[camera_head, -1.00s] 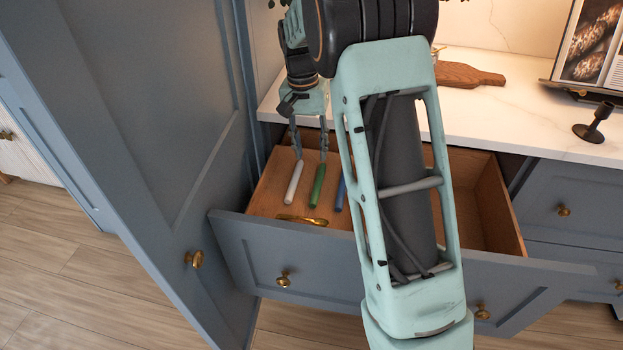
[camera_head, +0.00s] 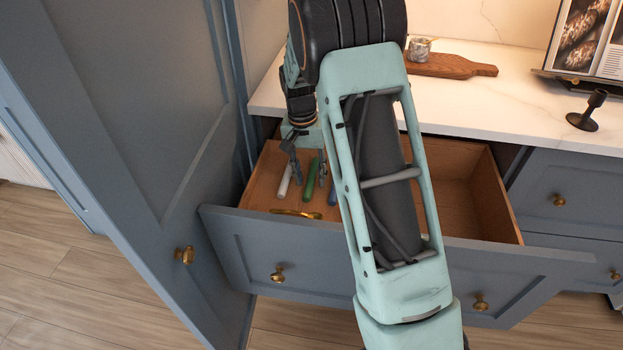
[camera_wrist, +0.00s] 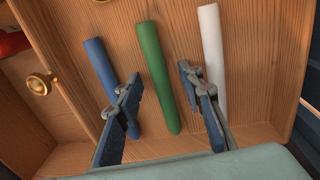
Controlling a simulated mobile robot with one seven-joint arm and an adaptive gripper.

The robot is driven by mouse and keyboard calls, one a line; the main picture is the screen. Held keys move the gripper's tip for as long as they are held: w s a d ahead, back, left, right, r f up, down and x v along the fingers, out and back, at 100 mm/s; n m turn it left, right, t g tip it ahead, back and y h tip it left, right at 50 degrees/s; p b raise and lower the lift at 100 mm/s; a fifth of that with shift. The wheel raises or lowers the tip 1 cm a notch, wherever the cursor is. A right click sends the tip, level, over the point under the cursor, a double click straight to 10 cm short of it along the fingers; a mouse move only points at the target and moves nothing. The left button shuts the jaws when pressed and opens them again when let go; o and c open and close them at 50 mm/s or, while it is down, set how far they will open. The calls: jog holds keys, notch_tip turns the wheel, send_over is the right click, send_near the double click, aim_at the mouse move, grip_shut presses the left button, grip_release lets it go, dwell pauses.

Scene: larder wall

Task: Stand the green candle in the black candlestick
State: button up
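The green candle (camera_head: 311,182) lies in the open drawer between a white candle (camera_head: 284,181) and a blue candle (camera_head: 333,194). In the wrist view the green candle (camera_wrist: 158,75) lies between the blue candle (camera_wrist: 103,70) and the white candle (camera_wrist: 212,65). My gripper (camera_head: 309,178) is open and empty, low in the drawer, with its fingers on either side of the green candle. The fingers (camera_wrist: 164,112) partly cover the blue and white candles; contact cannot be told. The black candlestick (camera_head: 587,112) stands empty on the white counter at the right.
The drawer (camera_head: 450,200) is pulled out, and its front wall is near. A brass utensil (camera_head: 296,213) lies in front of the candles. A cutting board (camera_head: 450,66), a jar (camera_head: 418,48) and a book stand (camera_head: 585,45) are on the counter. A tall door panel stands left.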

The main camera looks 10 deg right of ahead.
jog(key=shift+c, duration=0.4)
grip_shut()
jog(key=shift+r, duration=0.15)
